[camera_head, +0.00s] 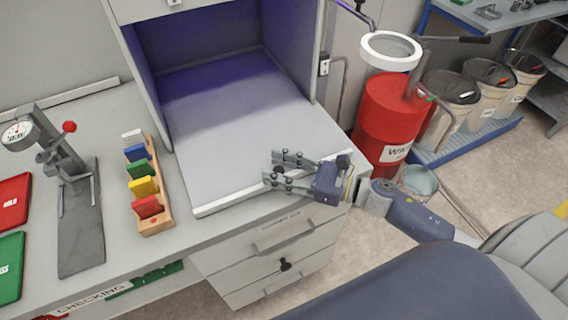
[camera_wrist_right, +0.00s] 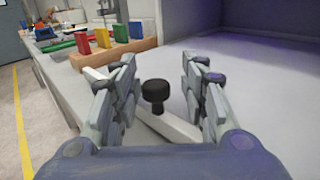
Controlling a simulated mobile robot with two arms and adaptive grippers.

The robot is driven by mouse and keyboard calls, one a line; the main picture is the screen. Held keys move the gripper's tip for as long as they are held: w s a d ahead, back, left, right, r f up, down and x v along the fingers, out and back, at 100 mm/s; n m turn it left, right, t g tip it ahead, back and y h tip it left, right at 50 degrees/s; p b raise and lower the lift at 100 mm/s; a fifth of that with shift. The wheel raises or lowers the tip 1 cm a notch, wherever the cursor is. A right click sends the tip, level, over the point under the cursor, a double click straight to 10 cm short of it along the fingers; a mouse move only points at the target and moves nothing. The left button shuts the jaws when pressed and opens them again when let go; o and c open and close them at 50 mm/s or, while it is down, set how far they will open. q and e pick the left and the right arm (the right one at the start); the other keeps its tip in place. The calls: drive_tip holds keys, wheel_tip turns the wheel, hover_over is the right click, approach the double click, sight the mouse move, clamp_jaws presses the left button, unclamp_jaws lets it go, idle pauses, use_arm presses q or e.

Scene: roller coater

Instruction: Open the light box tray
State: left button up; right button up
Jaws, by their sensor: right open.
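The light box (camera_head: 138,75) has an open front and a purple-lit inside. Its flat grey tray (camera_head: 225,130) has a white front lip (camera_head: 228,194) and reaches out over the counter. In the right wrist view a black knob (camera_wrist_right: 155,92) stands by the white lip (camera_wrist_right: 182,131). My right gripper (camera_head: 272,168) is over the tray's front right part, its fingers pointing left. In the right wrist view it is open (camera_wrist_right: 162,75), with a finger on each side of the knob and gaps between. In the head view the knob cannot be made out. My left gripper is out of view.
A wooden rack of coloured blocks (camera_head: 151,205) stands left of the tray, with a dial gauge stand (camera_head: 75,215) beyond it. Drawers (camera_head: 275,255) sit below the counter. A red drum (camera_head: 388,120) and several buckets stand to the right. The floor before the drawers is clear.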

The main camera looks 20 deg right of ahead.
drive_tip(key=shift+s+d+f, duration=0.1)
drive_tip(key=shift+s+d, duration=0.15)
drive_tip(key=shift+s, duration=0.1)
drive_tip(key=v, duration=1.1)
drive_tip(key=shift+d, duration=0.15)
